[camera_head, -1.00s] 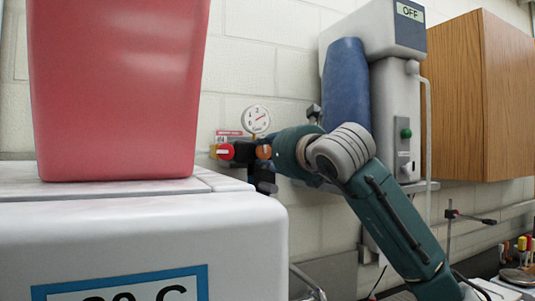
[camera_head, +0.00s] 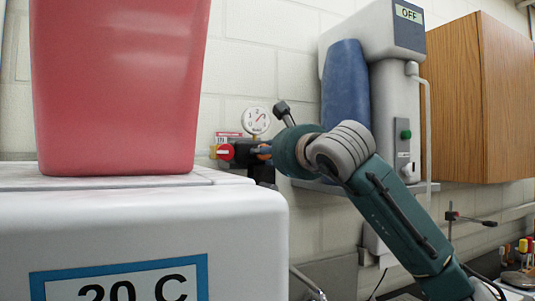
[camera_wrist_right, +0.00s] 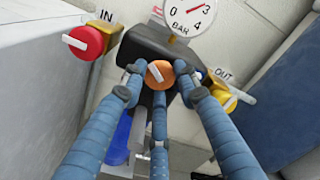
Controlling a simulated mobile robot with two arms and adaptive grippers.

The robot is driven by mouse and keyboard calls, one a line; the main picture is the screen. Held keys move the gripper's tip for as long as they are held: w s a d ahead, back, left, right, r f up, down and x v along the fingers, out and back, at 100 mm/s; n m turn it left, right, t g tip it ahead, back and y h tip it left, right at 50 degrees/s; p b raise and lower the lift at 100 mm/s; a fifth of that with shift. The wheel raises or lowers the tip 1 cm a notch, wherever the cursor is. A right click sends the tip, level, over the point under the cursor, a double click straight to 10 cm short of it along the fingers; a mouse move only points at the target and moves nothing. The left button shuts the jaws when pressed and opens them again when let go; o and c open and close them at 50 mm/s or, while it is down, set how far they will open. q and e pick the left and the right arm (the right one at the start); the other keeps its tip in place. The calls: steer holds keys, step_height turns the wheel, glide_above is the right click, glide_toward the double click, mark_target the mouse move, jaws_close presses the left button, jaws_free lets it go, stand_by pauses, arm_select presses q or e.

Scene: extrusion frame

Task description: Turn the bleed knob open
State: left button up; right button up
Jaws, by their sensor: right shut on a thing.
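An orange round knob (camera_wrist_right: 160,74) with a pale pointer bar sits in the middle of the black valve block (camera_wrist_right: 142,45) on the wall. It shows partly in the head view (camera_head: 264,149), where my gripper hides much of it. My right gripper (camera_wrist_right: 160,80) has three blue fingers placed around this knob and is shut on it. The round gauge (camera_wrist_right: 188,14) marked BAR sits above the block, its needle pointing near 3. My left gripper is not in view.
A red knob (camera_wrist_right: 85,41) marked IN is left of the block; a yellow fitting (camera_wrist_right: 218,92) marked OUT is at its right. A red bin (camera_head: 118,90) on a white cabinet (camera_head: 140,240) stands close at left. A blue tank (camera_head: 346,95) hangs at right.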

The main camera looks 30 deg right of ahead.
steer(key=n, duration=0.3)
steer(key=shift+w+f+n, duration=0.1)
steer(key=shift+f+n, duration=0.1)
steer(key=shift+n, duration=0.2)
steer(key=shift+a+f+n+p, duration=0.1)
steer(key=shift+n+p, duration=0.2)
steer(key=shift+n, duration=1.4)
steer(key=o, duration=1.2)
steer(key=shift+c, duration=0.2)
steer(key=shift+r, duration=0.2)
